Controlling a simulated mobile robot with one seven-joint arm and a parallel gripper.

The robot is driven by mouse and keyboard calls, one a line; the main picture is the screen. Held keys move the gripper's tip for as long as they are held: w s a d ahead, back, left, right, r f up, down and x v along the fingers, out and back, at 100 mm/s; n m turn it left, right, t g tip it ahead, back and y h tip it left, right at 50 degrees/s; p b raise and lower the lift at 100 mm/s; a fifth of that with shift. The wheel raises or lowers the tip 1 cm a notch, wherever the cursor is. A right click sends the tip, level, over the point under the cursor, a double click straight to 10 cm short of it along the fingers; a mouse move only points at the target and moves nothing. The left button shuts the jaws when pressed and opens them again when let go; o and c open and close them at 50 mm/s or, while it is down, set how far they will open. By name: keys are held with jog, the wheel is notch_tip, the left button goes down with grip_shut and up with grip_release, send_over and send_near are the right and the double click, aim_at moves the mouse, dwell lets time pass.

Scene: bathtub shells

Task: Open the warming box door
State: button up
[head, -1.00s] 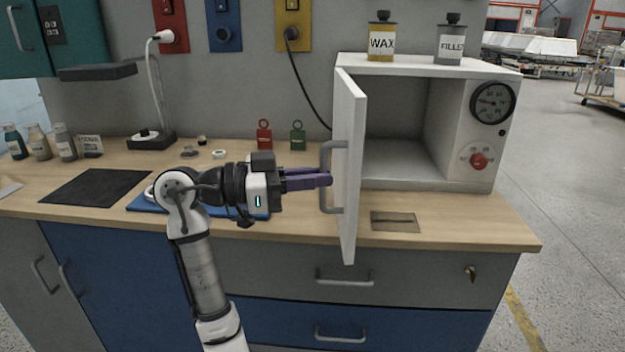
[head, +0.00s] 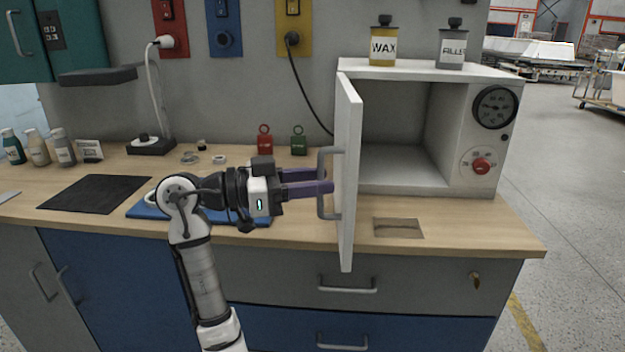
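The warming box (head: 460,75) is a white cabinet on the bench. Its white door (head: 348,180) stands wide open, swung out toward the front left and seen nearly edge-on. The shelf-like interior (head: 400,160) shows as empty. A grey bar handle (head: 322,208) is on the door's left-facing side. My gripper (head: 318,182) reaches in from the left with its purple fingers level, one on each side of the handle bar, and appears shut on it. The near finger hides part of the bar, so the contact itself is not fully visible.
A wax can (head: 383,45) and a filler can (head: 452,48) stand on the box. A dial (head: 495,107) and red knob (head: 481,166) are on its front. A blue mat (head: 150,211) lies beneath my arm.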

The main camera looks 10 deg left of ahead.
dwell(0.5)
jog(key=b+v, duration=0.1)
jog(key=v, duration=1.3)
jog(key=shift+b, duration=0.3)
jog(key=shift+d, duration=0.1)
